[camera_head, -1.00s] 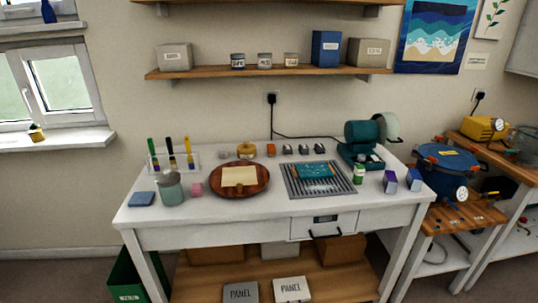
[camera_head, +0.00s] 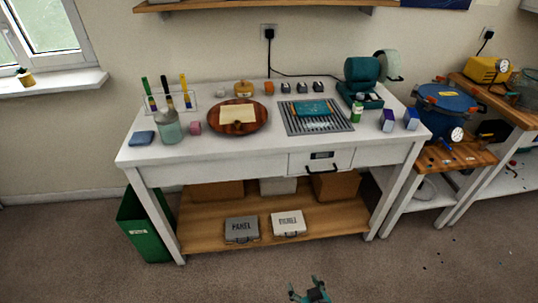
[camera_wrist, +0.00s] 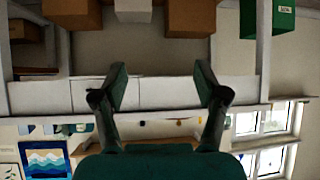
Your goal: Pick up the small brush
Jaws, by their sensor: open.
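Several upright tools with green, black and yellow handles (camera_head: 165,92) stand in a clear rack (camera_head: 186,103) at the back left of the white workbench (camera_head: 180,158). They look like brushes or spatulas; their lower ends are too small to make out, and I cannot tell which is the small brush. My gripper (camera_head: 311,293) is at the bottom of the head view, above the floor in front of the bench and well away from the rack. In the wrist view my gripper (camera_wrist: 162,78) has its two fingers wide apart with nothing between them.
A greenish jar (camera_head: 169,128) and a blue pad (camera_head: 142,138) stand in front of the rack. A brown round tray (camera_head: 262,122) and a grooved mat (camera_head: 343,122) lie to the right. A green bin (camera_head: 149,236) stands by the left leg. The floor in front is clear.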

